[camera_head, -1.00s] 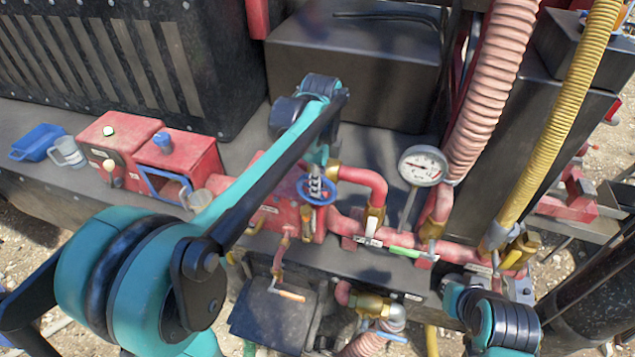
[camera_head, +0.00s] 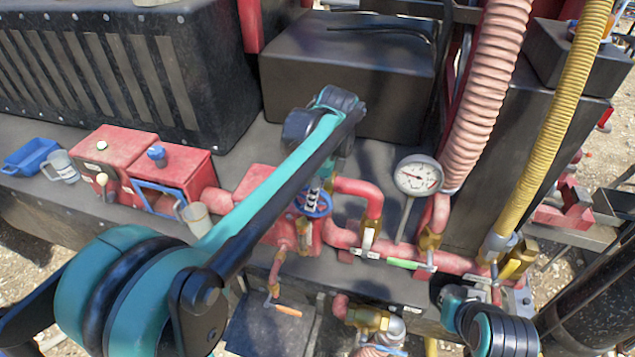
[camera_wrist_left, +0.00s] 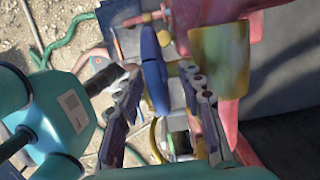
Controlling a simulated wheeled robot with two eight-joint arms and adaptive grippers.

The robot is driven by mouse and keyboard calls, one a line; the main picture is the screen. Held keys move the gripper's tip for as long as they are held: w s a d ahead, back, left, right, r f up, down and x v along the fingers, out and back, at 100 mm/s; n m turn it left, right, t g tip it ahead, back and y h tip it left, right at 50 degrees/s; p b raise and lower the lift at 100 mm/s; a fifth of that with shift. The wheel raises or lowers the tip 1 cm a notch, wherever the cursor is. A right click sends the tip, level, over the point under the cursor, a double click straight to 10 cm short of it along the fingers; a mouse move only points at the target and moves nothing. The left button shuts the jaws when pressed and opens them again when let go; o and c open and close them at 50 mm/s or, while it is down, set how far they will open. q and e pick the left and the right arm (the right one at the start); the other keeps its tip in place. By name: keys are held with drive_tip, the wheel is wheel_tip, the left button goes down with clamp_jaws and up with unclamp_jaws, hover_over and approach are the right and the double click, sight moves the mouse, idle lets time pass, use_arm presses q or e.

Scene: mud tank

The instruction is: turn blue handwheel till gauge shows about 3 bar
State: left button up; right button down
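The blue handwheel (camera_head: 325,207) sits on the red pipework in the middle of the head view. My left gripper (camera_head: 312,197) reaches down to it from above, partly hidden by its own arm. In the left wrist view, the handwheel (camera_wrist_left: 154,72) shows nearly edge-on between the two fingers of my left gripper (camera_wrist_left: 160,70). The fingers are apart, with a gap on each side of the rim. The round white gauge (camera_head: 418,174) stands right of the wheel; its dark needle is too small to read surely. My right gripper is not visible; only part of that arm shows at lower right.
A red pipe with a green-handled valve (camera_head: 404,264) runs right of the wheel. A ribbed pink hose (camera_head: 488,90) and a yellow hose (camera_head: 566,110) rise at right.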

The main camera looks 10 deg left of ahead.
use_arm(q)
drive_tip(key=r, duration=0.3)
drive_tip(key=d+r, duration=0.1)
drive_tip(key=r, duration=0.3)
drive_tip(key=d+r, duration=0.1)
drive_tip(key=r, duration=0.3)
drive_tip(key=shift+r, duration=0.1)
